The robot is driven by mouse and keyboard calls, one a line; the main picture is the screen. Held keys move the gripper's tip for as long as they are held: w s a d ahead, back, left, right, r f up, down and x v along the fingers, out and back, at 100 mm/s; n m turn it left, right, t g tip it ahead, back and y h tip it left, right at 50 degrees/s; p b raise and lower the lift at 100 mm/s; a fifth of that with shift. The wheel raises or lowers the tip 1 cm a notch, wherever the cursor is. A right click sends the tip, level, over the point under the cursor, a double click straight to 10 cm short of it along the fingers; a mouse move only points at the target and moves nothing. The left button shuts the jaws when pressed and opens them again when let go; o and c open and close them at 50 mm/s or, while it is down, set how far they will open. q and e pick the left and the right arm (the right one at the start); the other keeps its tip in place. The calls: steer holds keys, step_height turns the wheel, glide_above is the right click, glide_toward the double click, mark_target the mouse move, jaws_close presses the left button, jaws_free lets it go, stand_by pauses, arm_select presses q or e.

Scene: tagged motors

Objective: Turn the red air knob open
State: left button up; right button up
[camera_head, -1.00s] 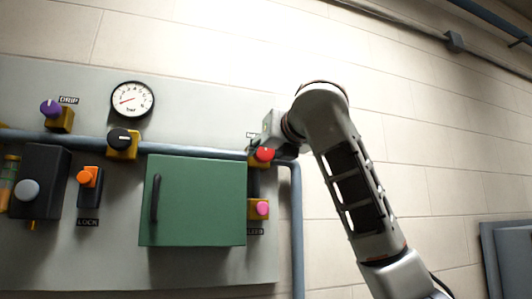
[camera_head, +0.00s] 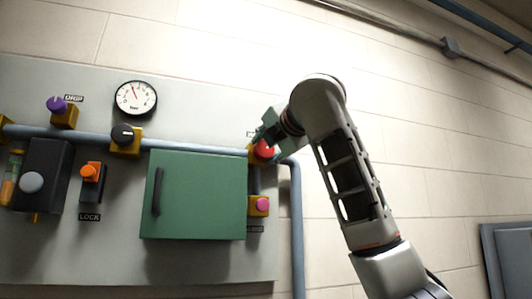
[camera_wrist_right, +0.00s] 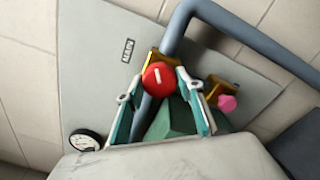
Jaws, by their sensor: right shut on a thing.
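The red air knob (camera_head: 264,149) sits on a yellow valve body on the blue-grey pipe, at the right edge of the wall panel. In the right wrist view the knob (camera_wrist_right: 158,78) faces me with a short white mark on its face. My right gripper (camera_head: 264,138) reaches it from the right. Its two green-and-grey fingers (camera_wrist_right: 159,82) stand on either side of the knob and are shut on it. The pressure gauge (camera_head: 136,98) has its needle pointing up, slightly left. My left gripper is not in view.
A green cabinet (camera_head: 196,196) with a dark handle is below left of the knob. A pink knob (camera_head: 263,205) sits just below it. Black (camera_head: 123,135), purple (camera_head: 56,104) and orange (camera_head: 90,171) controls are farther left.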

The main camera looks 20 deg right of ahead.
steer(key=m+b, duration=0.1)
steer(key=m, duration=0.2)
steer(key=shift+f+m, duration=0.1)
steer(key=shift+m, duration=0.3)
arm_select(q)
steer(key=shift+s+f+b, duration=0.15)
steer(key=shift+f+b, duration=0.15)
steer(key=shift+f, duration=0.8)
arm_select(e)
steer(key=shift+m, duration=1.5)
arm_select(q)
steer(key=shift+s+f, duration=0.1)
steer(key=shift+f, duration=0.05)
arm_select(e)
steer(key=o, duration=1.1)
steer(key=s, duration=1.2)
steer(key=shift+d, duration=0.2)
